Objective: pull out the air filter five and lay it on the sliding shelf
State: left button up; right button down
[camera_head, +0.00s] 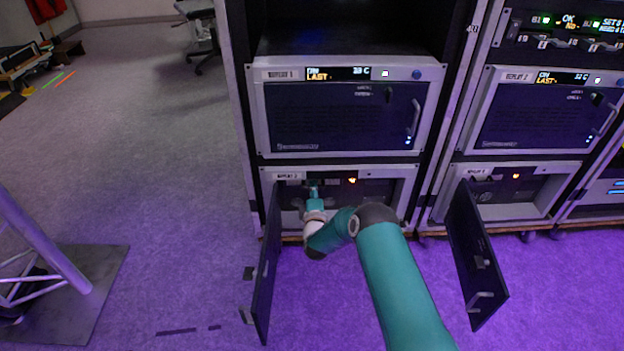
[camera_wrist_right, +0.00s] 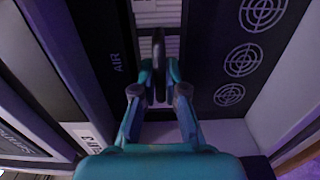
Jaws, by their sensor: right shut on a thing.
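A white ribbed filter face (camera_wrist_right: 156,14) shows at the top of the right wrist view, in a dark panel marked AIR (camera_wrist_right: 118,62). Its number is not readable. A dark upright handle (camera_wrist_right: 158,45) stands in front of it. My right gripper (camera_wrist_right: 159,82) is shut on this handle. In the head view my right gripper (camera_head: 314,188) reaches into the open lower left unit (camera_head: 384,190), and the filter is mostly hidden there. I cannot make out the sliding shelf. My left gripper is not in view.
The open door (camera_head: 268,265) of this unit stands out to the left of my arm. Another open door (camera_head: 474,255) stands to the right. A closed replay unit (camera_head: 345,118) sits above. Purple-lit floor lies clear in front; a truss foot (camera_head: 75,300) is at lower left.

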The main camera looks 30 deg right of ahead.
jog(key=shift+s+a, duration=0.1)
jog(key=shift+s, duration=0.1)
jog(key=shift+s+a+r+p, duration=0.15)
jog(key=shift+s+a+p, duration=0.2)
jog(key=shift+s+p, duration=0.35)
jog(key=shift+a, duration=0.1)
dwell(0.3)
jog(key=p+v, duration=0.4)
jog(key=v, duration=0.1)
jog(key=shift+s+a+r, duration=0.1)
jog(key=shift+s+a, duration=0.05)
jog(key=shift+s, duration=0.25)
dwell(0.5)
